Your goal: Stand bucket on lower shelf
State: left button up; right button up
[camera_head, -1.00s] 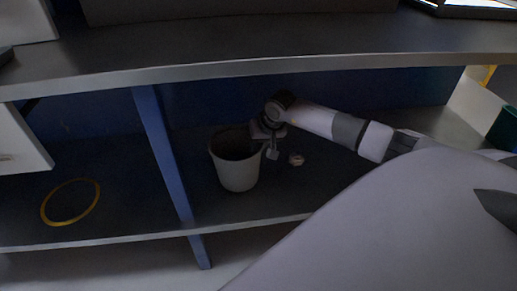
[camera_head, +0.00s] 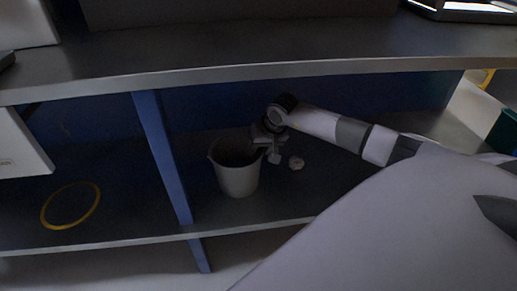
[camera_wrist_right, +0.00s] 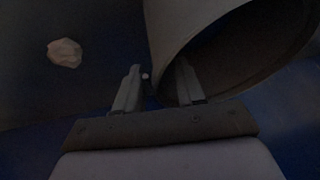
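A pale grey-white bucket (camera_head: 238,180) stands upright on the lower shelf (camera_head: 290,205), just right of a blue post. My right gripper (camera_head: 268,148) is at the bucket's right rim. In the right wrist view, its two fingers (camera_wrist_right: 158,88) are spread, one outside the bucket wall and one on the side of its opening. The bucket (camera_wrist_right: 180,25) fills the upper right there. I see a gap between the fingers around the wall. My left gripper is not in view.
A small pale lump (camera_head: 296,163) lies right of the bucket; the wrist view shows it too (camera_wrist_right: 65,53). The blue post (camera_head: 162,155) divides the shelf. A yellow ring (camera_head: 70,206) lies on the left. The upper shelf edge (camera_head: 300,68) hangs above my right arm.

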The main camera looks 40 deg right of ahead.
jog(key=p+v, duration=0.1)
jog(key=v, duration=0.5)
jog(key=shift+p, duration=0.35)
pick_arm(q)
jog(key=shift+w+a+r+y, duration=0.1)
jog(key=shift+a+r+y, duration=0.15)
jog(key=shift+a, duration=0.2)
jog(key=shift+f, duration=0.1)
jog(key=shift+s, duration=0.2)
